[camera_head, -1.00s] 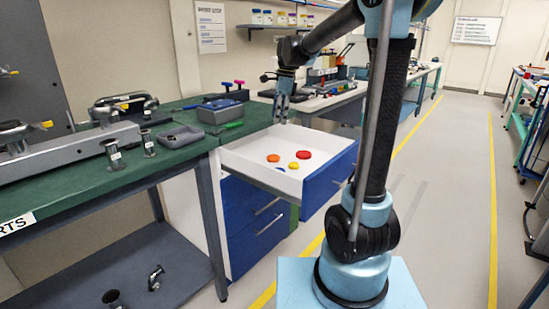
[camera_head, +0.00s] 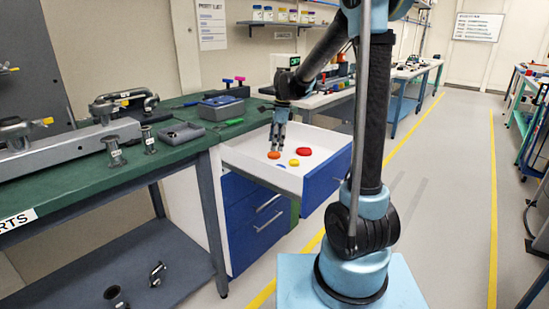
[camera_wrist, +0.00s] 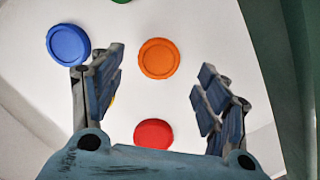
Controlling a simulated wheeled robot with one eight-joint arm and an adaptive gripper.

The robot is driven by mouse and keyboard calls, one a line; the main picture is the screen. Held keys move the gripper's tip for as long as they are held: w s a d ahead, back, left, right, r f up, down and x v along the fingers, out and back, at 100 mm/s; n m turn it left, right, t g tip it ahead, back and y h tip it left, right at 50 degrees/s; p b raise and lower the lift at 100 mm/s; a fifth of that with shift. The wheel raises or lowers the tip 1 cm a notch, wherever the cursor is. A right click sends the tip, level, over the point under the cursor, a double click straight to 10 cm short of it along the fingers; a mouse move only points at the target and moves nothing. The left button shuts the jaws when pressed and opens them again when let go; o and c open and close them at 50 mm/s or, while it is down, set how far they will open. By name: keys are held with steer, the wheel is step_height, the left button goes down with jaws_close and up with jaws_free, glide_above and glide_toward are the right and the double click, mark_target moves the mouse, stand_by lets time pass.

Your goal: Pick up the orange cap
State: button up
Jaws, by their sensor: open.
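The orange cap (camera_head: 273,155) lies on the white floor of an open drawer (camera_head: 240,163). In the wrist view the orange cap (camera_wrist: 159,58) shows whole, ahead of and roughly between the two fingers. My gripper (camera_head: 277,148) points down into the drawer, just above the cap in the head view. In the wrist view my gripper (camera_wrist: 160,95) is open with nothing between its fingers. Whether a finger touches the cap cannot be told.
A blue cap (camera_wrist: 68,44) lies left of the orange one, close to the left finger. A red cap (camera_wrist: 153,133) lies nearer the palm. A yellow cap (camera_head: 294,163) is partly hidden in the wrist view. A green workbench (camera_head: 180,150) stands left of the drawer.

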mark_target(274, 153)
steer(key=shift+s+a+f, duration=0.1)
steer(key=shift+a+f, duration=0.05)
steer(key=shift+f, duration=0.85)
steer(key=shift+a+f, duration=0.15)
steer(key=shift+f, duration=0.8)
steer(key=c, duration=0.8)
